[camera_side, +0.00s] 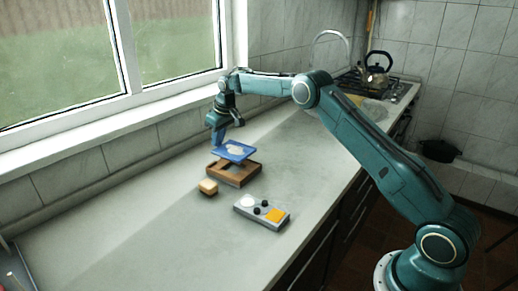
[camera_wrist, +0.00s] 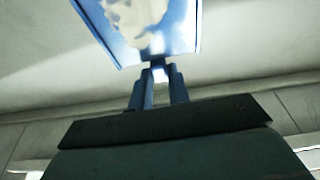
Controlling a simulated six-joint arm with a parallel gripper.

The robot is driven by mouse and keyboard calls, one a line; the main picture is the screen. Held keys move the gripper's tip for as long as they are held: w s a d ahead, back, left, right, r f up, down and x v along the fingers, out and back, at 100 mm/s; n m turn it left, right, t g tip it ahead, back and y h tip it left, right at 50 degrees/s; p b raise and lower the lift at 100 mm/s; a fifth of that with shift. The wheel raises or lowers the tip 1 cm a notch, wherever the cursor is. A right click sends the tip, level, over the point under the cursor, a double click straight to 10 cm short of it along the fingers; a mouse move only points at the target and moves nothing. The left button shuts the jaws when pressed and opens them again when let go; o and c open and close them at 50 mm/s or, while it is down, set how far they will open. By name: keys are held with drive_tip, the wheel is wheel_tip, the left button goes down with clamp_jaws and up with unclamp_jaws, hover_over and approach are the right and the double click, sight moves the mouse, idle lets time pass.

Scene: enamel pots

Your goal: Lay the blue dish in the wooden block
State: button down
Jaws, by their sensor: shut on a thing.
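The blue dish (camera_side: 247,155) has a pale patch on its upper face and is held above the wooden block (camera_side: 222,176). The block is a brown, low frame with a recess, partly hidden under the dish. My gripper (camera_side: 222,143) is shut on the dish's left edge in the side view. In the wrist view, my gripper (camera_wrist: 159,72) pinches the near edge of the blue dish (camera_wrist: 178,38), and the dish runs out of the top of the picture. The dish looks slightly tilted; the exact gap to the block is hard to tell.
A grey panel (camera_side: 262,213) with knobs and an orange square lies nearer the counter's front edge. The counter (camera_side: 130,235) is clear at left. A kettle (camera_side: 377,68) stands on the stove behind.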

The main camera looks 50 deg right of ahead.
sight(221, 146)
drive_tip(key=shift+f, duration=0.1)
drive_tip(key=shift+f, duration=1.95)
drive_tip(key=shift+f, duration=0.95)
idle(0.7)
drive_tip(key=c, duration=1.3)
unclamp_jaws()
drive_tip(key=shift+o, duration=0.2)
drive_tip(key=shift+s, duration=0.1)
drive_tip(key=v, duration=1.3)
drive_tip(key=shift+r, duration=0.2)
drive_tip(key=shift+s+r, duration=0.1)
drive_tip(key=shift+r, duration=0.15)
